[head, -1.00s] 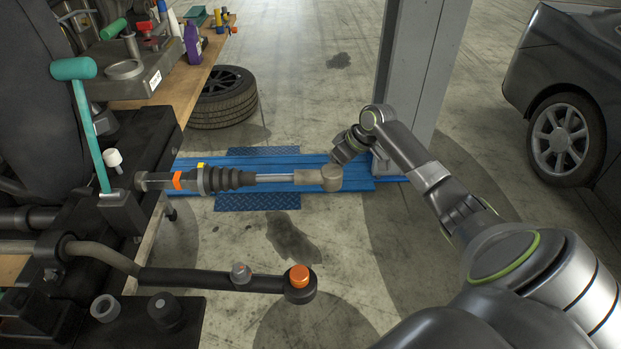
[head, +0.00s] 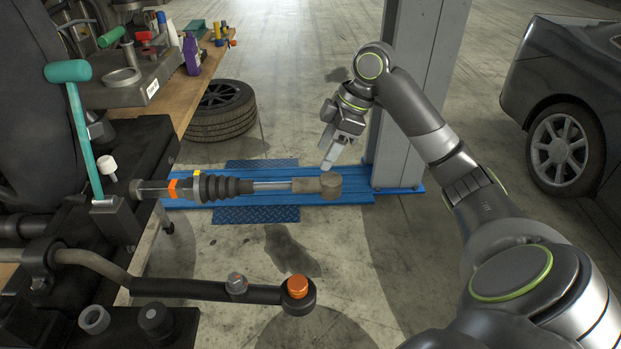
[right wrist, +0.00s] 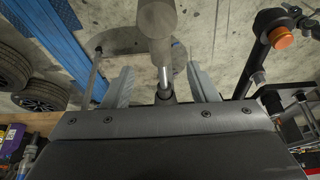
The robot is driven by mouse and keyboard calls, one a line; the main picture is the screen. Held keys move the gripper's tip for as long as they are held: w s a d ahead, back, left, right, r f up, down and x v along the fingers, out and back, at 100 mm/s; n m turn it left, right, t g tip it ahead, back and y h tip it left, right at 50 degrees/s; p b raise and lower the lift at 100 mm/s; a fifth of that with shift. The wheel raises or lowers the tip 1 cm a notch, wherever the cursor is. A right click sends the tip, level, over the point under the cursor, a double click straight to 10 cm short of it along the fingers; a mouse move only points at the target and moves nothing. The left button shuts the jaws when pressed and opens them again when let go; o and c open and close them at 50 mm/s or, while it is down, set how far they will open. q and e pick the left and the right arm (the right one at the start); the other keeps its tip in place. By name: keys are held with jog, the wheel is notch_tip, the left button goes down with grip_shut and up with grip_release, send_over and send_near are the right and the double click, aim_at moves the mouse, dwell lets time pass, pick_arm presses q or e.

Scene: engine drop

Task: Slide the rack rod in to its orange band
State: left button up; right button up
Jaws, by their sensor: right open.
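The rack rod (head: 270,186) lies level, with a black ribbed boot and a grey-brown block at its right end. Its orange band (head: 173,189) shows outside the black housing (head: 118,217) at the left, with a short dark length of rod between them. A yellow band sits beside the boot. My right gripper (head: 327,166) is open, its fingers pointing down just above the grey-brown end. In the right wrist view, the rod end (right wrist: 157,28) runs between the two spread fingers, apparently untouched. My left gripper is not in view.
A black bar with an orange-capped joint (head: 297,287) sticks out nearer me, below the rod. A grey post (head: 425,90) stands behind my right arm. A teal-handled tool (head: 78,110) stands on the housing. Open floor lies to the right of the rod.

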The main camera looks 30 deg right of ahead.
aim_at(311, 179)
jog(key=x, duration=0.9)
jog(key=shift+f, duration=0.2)
grip_shut()
